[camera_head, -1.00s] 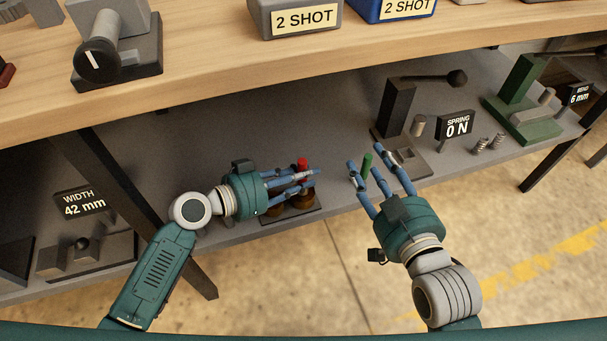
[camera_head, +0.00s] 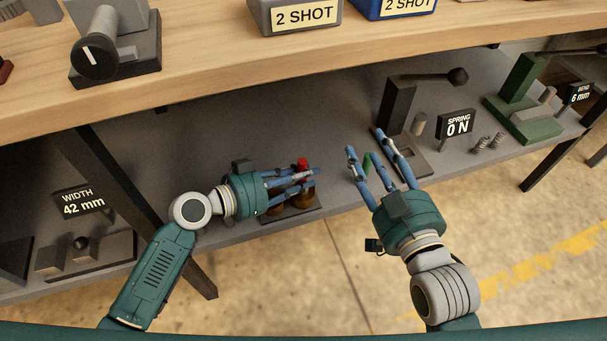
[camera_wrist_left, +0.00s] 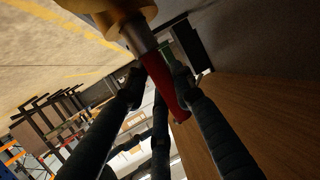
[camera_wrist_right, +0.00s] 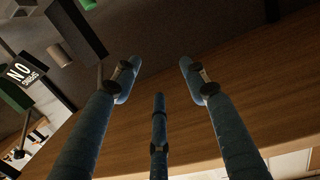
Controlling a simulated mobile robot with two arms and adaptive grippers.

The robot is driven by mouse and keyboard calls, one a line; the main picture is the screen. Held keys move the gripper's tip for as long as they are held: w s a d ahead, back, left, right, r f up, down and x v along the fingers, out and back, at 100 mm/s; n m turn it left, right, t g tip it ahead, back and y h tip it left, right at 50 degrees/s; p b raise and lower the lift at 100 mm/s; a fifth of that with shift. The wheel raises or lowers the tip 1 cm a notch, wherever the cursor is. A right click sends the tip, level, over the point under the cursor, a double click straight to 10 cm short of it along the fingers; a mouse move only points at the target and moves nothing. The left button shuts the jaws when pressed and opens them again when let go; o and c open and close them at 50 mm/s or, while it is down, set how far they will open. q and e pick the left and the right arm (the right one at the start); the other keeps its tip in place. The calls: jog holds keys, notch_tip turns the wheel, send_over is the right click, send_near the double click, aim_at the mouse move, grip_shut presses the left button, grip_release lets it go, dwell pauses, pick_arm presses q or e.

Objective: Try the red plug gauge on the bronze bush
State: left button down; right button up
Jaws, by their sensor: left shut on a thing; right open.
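The red plug gauge (camera_head: 302,163) is held by my left gripper (camera_head: 310,175) above the dark base at the front of the grey shelf. In the left wrist view the fingers close around the red handle (camera_wrist_left: 164,88), and its steel end meets a bronze bush (camera_wrist_left: 120,14). I cannot tell how far the steel end is inside. In the head view brown bushes (camera_head: 303,200) show partly behind the left fingers. My right gripper (camera_head: 364,142) is open and empty. A green handle (camera_head: 366,162) shows between its fingers in the head view but lies apart from them in the right wrist view (camera_wrist_right: 88,4).
A spring tester with a "0 N" display (camera_head: 457,128) stands at the right of the shelf. A green bending device (camera_head: 530,105) is further right, a "42 mm" width gauge (camera_head: 80,203) at far left. The wooden bench top (camera_head: 230,75) overhangs the shelf.

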jog(key=shift+r+t, duration=0.3)
jog(key=shift+r, duration=0.15)
pick_arm(q)
jog(key=shift+f, duration=0.1)
pick_arm(e)
jog(key=shift+a+r, duration=0.1)
jog(key=shift+r, duration=0.25)
jog(key=shift+r+y, duration=0.15)
jog(key=shift+y, duration=0.15)
pick_arm(q)
jog(key=shift+f+b, duration=0.25)
jog(key=shift+b, duration=0.15)
pick_arm(e)
jog(key=shift+a+r+t, duration=0.15)
jog(key=shift+r+t, duration=0.45)
jog(key=shift+r, duration=0.4)
pick_arm(q)
jog(key=shift+f, duration=0.1)
pick_arm(e)
jog(key=shift+r+t, duration=0.4)
jog(key=shift+r, duration=0.3)
jog(key=shift+r, duration=0.1)
pick_arm(q)
jog(key=shift+f, duration=0.1)
pick_arm(e)
jog(key=shift+s+a+r+y, duration=0.1)
jog(key=shift+r+y, duration=0.2)
jog(key=shift+r+t, duration=0.15)
jog(key=shift+t, duration=0.15)
